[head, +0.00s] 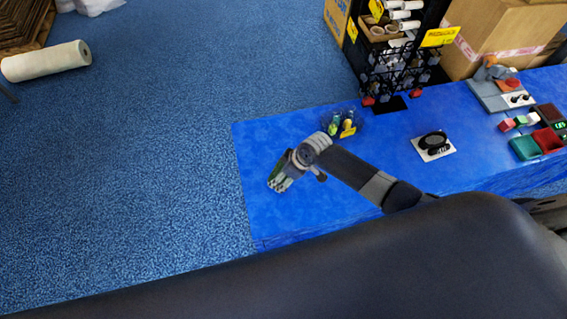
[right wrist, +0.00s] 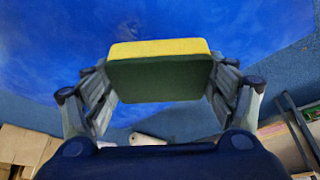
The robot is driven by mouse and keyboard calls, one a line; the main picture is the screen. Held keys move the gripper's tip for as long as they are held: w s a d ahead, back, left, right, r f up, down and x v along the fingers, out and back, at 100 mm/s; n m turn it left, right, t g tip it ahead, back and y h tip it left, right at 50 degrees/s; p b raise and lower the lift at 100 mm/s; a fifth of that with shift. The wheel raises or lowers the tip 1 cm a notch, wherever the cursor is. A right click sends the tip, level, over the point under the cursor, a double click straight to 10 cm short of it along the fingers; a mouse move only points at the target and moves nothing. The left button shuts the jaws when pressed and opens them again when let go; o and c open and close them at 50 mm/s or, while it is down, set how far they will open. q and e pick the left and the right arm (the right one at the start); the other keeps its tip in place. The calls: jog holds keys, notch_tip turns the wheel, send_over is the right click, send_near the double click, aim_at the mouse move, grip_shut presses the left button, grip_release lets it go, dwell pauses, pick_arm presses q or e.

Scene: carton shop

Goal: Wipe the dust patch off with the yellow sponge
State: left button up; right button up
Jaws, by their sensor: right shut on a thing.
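My right gripper (head: 278,184) is over the left end of the blue-covered table (head: 330,217). In the right wrist view its two fingers (right wrist: 160,84) are shut on the yellow sponge (right wrist: 160,48), which has a dark green side facing the camera. In the head view the sponge is mostly hidden by the fingers. I cannot tell whether the sponge touches the table. I cannot make out a dust patch on the blue cloth; it may be hidden or too faint. My left gripper is not in view.
A clear bin with small bottles (head: 343,124) stands behind my right gripper. A white board with black round parts (head: 433,146) lies further right. Coloured trays (head: 525,148) are at the far right. A black display rack (head: 400,60) stands at the back. The table's left end is otherwise clear.

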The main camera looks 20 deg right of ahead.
notch_tip(320, 180, up, 2)
jog(key=shift+r+p, duration=0.1)
jog(key=shift+p, duration=0.6)
jog(key=shift+w+a+r+p, duration=0.1)
jog(key=shift+a+r+p, duration=0.05)
jog(key=shift+r+p, duration=0.5)
jog(key=shift+r, duration=0.25)
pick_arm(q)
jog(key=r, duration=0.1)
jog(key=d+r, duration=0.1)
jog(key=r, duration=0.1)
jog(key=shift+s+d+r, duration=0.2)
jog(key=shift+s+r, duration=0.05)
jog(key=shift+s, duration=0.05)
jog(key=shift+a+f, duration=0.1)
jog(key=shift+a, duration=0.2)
pick_arm(e)
jog(key=shift+f, duration=0.1)
